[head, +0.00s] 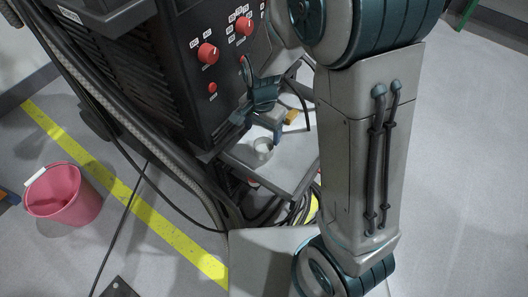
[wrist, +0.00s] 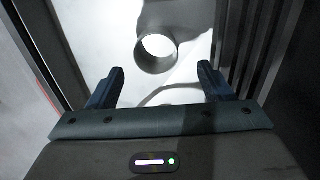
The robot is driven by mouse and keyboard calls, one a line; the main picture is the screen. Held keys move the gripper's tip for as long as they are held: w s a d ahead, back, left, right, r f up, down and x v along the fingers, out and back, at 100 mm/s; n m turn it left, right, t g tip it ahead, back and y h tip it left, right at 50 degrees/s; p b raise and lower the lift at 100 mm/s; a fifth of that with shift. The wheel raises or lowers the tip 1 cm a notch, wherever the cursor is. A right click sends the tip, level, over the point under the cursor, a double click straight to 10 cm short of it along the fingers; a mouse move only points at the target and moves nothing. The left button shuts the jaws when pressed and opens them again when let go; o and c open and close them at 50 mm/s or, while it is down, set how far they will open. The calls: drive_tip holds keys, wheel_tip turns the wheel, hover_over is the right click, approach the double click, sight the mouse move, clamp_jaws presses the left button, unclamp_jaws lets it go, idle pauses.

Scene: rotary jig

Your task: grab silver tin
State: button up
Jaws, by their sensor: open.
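The silver tin (head: 263,148) is a small round cup-like thing on the grey shelf under the black machine in the head view. In the wrist view the tin (wrist: 157,54) shows as a ring, a little beyond the fingertips and roughly centred between them. My gripper (wrist: 161,76) is open and empty, its two dark blue fingers apart. In the head view my gripper is partly seen near the machine's lower right corner, above the shelf. Whether a finger touches anything there cannot be told.
The black machine with red knobs (head: 208,53) stands beside the shelf (head: 284,176). A yellow-orange item (head: 291,116) lies on the shelf behind the tin. Dark cables hang around the machine. A pink bucket (head: 62,194) stands on the floor at left. The floor at right is clear.

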sight(265, 150)
wheel_tip(265, 150, down, 3)
drive_tip(key=shift+r+b, duration=0.2)
drive_tip(key=shift+b, duration=0.1)
drive_tip(key=f+b, duration=0.2)
drive_tip(key=f, duration=0.1)
drive_tip(key=f+b, duration=0.1)
drive_tip(key=f, duration=0.1)
drive_tip(key=shift+d+f, duration=0.1)
drive_tip(key=shift+d, duration=0.3)
drive_tip(key=c, duration=0.9)
